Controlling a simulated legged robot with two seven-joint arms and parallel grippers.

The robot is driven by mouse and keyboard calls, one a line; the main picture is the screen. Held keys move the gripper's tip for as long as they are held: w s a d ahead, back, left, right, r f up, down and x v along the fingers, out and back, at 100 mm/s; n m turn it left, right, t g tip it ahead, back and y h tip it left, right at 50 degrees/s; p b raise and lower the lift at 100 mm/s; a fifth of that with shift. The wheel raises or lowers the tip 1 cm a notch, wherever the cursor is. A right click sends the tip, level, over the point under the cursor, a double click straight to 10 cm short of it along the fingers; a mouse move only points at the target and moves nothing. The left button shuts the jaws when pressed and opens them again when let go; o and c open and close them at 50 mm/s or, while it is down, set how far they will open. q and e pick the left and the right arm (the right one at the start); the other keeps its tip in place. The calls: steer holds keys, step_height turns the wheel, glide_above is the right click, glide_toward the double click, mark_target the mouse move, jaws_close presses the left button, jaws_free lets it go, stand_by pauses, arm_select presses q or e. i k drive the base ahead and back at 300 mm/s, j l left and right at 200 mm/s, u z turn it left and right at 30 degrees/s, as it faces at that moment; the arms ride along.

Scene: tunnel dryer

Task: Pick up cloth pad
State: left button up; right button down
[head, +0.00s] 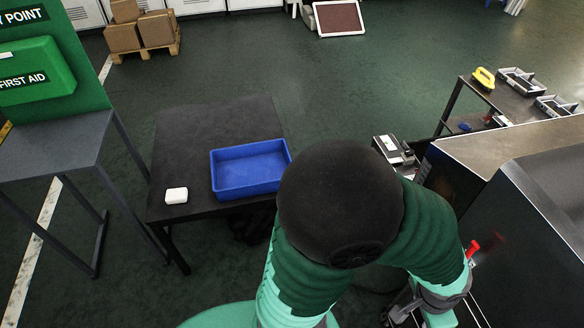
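A small white pad (176,195), which looks like the cloth pad, lies flat on the dark table (190,135) near its front left corner. It is fully visible, and nothing touches it from above. One of my arms bends across the lower middle, with a dark rounded joint at its top. Its grey wrist end points down at the bottom right, well away from the pad. The fingers there cannot be made out. My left gripper is not in view.
An empty-looking blue tray (250,170) stands right of the pad. A grey side table (50,145) with a green first-aid box (35,75) is at the left. A metal machine (520,190) stands at the right. A yellow-handled item (483,78) lies on the far-right table.

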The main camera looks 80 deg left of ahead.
mark_target(178, 196)
steer(key=u, duration=3.7)
steer(key=z, duration=1.85)
steer(key=u, duration=1.85)
steer(key=i+j+u, duration=0.25)
steer(key=i, duration=0.6)
steer(key=i+u, duration=0.25)
steer(key=i, duration=0.55)
